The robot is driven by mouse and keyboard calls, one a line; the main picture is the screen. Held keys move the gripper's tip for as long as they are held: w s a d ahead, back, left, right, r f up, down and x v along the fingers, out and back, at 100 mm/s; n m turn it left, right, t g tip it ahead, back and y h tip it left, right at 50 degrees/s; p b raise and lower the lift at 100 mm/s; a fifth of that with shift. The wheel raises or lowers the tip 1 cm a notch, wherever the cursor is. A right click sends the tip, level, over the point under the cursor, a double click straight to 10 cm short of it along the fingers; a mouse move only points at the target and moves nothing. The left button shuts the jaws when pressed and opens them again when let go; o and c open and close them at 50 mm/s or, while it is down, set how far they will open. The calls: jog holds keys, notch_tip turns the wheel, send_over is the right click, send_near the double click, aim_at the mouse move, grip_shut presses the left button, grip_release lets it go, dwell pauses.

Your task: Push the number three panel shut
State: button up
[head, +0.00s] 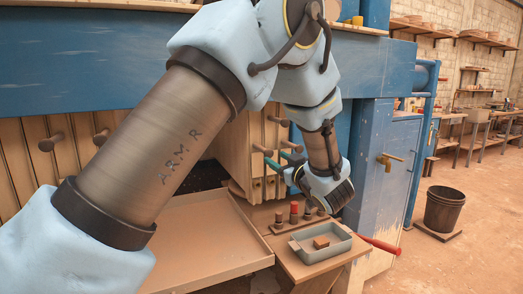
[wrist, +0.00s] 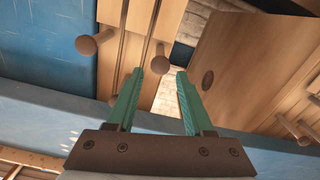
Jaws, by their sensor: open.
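Upright wooden panels with round knobs hang in the blue press, in a group at the left (head: 50,165) and another behind my gripper (head: 235,150). No number is readable, so I cannot tell which is number three. My gripper (head: 276,155) has green fingers, spread apart and empty, in front of the right group. In the wrist view the open fingers (wrist: 160,74) point at panels with knobs (wrist: 140,25). One knob (wrist: 160,65) shows between or just beyond the fingertips; contact cannot be told. A broad panel face (wrist: 250,65) stands right, across a gap. My arm hides much of the press.
A wide wooden tray (head: 205,240) lies below the panels. A side shelf holds several small bottles, one red-topped (head: 294,211), and a grey dish (head: 322,254) with a wooden block. A red handle (head: 380,245) sticks out right.

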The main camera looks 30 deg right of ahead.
aim_at(263, 150)
jog(key=w+p, duration=0.1)
jog(key=w, duration=0.2)
jog(key=w+p, duration=0.1)
jog(key=w, duration=0.2)
jog(key=w+p, duration=0.1)
jog(key=w, duration=0.3)
jog(key=shift+d, duration=0.25)
jog(key=shift+c, duration=0.3)
grip_shut()
dwell(0.6)
